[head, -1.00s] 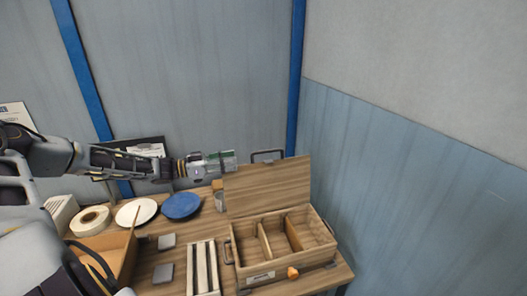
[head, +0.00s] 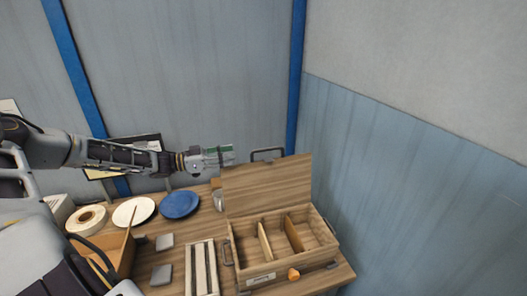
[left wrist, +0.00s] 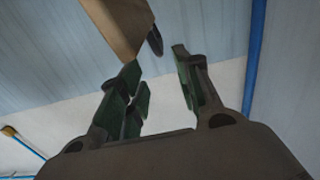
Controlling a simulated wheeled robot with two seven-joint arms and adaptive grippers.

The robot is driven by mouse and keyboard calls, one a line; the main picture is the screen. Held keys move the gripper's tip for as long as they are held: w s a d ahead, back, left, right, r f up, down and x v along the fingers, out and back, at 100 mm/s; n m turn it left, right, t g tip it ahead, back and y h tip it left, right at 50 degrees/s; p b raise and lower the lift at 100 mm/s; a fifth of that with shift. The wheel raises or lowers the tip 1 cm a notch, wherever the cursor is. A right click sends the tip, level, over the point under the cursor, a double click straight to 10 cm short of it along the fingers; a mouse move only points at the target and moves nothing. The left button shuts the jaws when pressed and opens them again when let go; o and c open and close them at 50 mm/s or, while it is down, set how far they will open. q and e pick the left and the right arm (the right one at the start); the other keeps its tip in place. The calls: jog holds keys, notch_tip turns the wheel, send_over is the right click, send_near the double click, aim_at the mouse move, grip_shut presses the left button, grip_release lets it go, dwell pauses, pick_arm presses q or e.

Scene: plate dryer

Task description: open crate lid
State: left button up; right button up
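The wooden crate (head: 262,269) stands at the right end of the table, and its compartments are exposed from above. Its lid (head: 268,187) stands raised at the crate's back edge, with a dark handle (head: 267,151) along its top edge. My left gripper (head: 231,154) is just left of the lid's upper left corner, pointing right. In the left wrist view its green-padded fingers (left wrist: 158,66) are apart with nothing between them. The lid (left wrist: 115,24) and part of its dark handle (left wrist: 155,40) show beyond the fingertips there. My right gripper is not in view.
A blue plate (head: 180,205), a white plate (head: 133,211) and a tape roll (head: 87,219) lie left of the crate. A slatted wooden rack (head: 202,268) stands close to its left side, and a small metal cup (head: 218,201) near the lid. A wall rises behind.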

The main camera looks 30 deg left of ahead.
pick_arm(q)
jog(key=x, duration=0.7)
dwell(0.7)
jog(key=shift+w+d, duration=0.3)
jog(key=shift+w, duration=0.05)
